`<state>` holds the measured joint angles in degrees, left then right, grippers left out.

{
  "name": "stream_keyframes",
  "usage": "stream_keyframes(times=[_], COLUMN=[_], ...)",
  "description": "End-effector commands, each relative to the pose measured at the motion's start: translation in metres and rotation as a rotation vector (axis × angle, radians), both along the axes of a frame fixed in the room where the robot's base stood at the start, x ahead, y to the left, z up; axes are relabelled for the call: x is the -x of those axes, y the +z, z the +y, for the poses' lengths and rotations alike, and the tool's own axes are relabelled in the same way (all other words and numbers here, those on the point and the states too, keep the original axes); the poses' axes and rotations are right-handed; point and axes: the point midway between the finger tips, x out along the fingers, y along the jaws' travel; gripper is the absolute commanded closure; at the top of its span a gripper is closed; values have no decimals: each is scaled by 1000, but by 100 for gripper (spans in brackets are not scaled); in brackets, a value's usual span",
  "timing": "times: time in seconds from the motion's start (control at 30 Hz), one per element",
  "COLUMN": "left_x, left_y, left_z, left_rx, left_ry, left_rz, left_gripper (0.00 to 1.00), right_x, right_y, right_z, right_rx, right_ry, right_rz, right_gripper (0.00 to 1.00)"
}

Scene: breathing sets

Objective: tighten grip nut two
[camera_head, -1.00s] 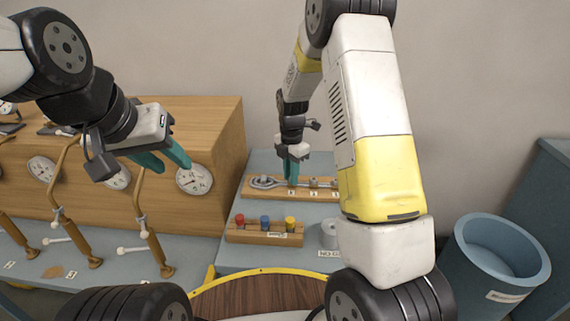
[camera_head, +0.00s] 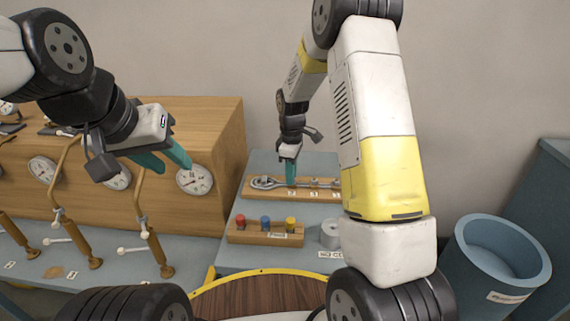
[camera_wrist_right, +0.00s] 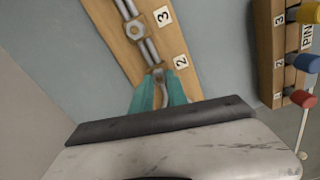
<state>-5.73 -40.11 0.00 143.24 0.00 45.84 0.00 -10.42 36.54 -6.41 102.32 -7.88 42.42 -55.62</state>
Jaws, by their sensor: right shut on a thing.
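The wooden board (camera_head: 247,192) at the back of the blue-grey table carries grey metal rods, a ring-shaped end (camera_head: 262,183) at the left and nuts in a row. My right gripper (camera_head: 291,181) points down onto the board, and its teal fingers (camera_wrist_right: 160,92) are shut around grip nut two (camera_wrist_right: 158,76), beside the label 2 in the right wrist view. The fingers hide much of this nut. A hexagonal nut (camera_wrist_right: 136,28) sits beside the label 3. My left gripper (camera_head: 165,155) is open and empty in front of the wooden gauge cabinet, far left of the board.
A pin rack (camera_head: 240,236) with red, blue and yellow pins stands in front of the board. A grey roll-like object (camera_head: 329,233) is to its right. A blue bin (camera_head: 497,262) stands at the right. Gauges and levers fill the left side.

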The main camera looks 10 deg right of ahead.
Motion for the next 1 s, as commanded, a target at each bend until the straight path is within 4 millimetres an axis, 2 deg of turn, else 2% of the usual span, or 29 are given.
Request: stream_keyframes(times=[1.0], left_x=[0], left_y=[0], left_z=[0], left_rx=[0], left_ry=[0], left_rz=[0], left_gripper=[64], right_x=[-4], right_y=[0], right_z=[-3], right_rx=[0], right_ry=[-964], right_rz=[-2], right_gripper=[100])
